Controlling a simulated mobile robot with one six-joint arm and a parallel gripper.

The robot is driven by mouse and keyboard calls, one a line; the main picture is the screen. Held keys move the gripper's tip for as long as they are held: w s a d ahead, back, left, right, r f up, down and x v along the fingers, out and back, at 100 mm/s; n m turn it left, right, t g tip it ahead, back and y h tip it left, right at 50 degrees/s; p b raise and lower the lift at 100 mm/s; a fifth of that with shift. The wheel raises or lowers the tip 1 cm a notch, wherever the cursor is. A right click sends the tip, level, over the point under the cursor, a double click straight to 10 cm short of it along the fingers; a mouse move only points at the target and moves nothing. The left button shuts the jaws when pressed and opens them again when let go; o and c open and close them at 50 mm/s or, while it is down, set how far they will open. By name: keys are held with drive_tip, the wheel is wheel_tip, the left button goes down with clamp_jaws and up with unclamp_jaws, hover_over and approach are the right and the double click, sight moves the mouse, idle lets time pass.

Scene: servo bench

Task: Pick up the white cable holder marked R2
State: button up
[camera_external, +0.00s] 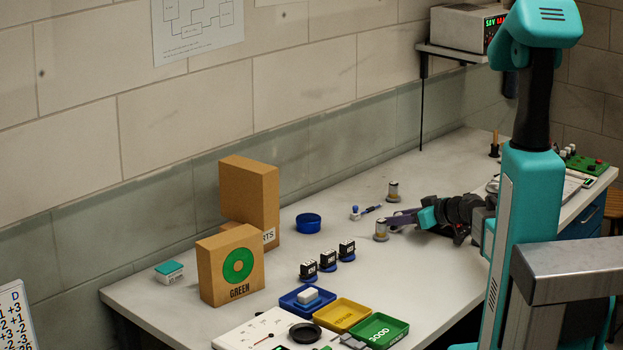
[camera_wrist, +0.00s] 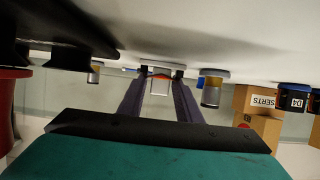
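My gripper (camera_external: 398,219) reaches low over the bench, pointing left in the external view. In the wrist view, which appears upside down, its two dark fingers (camera_wrist: 160,78) are apart. A small pale block (camera_wrist: 160,87) with an orange band by its base shows in the gap between them; I cannot tell whether it is between the tips or beyond. A small blue and white piece (camera_external: 355,212) lies ahead of the gripper in the external view; it may be the same thing. I cannot read R2 on anything.
Metal cylinders stand on either side of the gripper, one near (camera_external: 381,231) and one farther back (camera_external: 393,191). Farther left are a blue round tub (camera_external: 308,223), several dark labelled blocks (camera_external: 328,261), cardboard boxes (camera_external: 228,289), and blue, yellow (camera_external: 342,327) and green trays (camera_external: 397,326).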

sight(399, 214)
clamp_jaws()
drive_tip(key=shift+r, duration=0.15)
drive_tip(key=shift+r+b, duration=0.65)
drive_tip(key=shift+r, duration=1)
drive_tip(key=s, duration=0.2)
drive_tip(key=s+d+b, duration=0.1)
drive_tip(key=s, duration=0.2)
drive_tip(key=shift+s+d+r, duration=0.1)
drive_tip(key=shift+d+r, duration=0.05)
drive_tip(key=shift+s+b, duration=0.1)
drive_tip(key=shift+b, duration=0.8)
drive_tip(key=shift+b, duration=0.4)
drive_tip(key=s+b, duration=0.1)
drive_tip(key=b, duration=0.5)
drive_tip(key=shift+s+d, duration=0.1)
drive_tip(key=shift+d, duration=0.1)
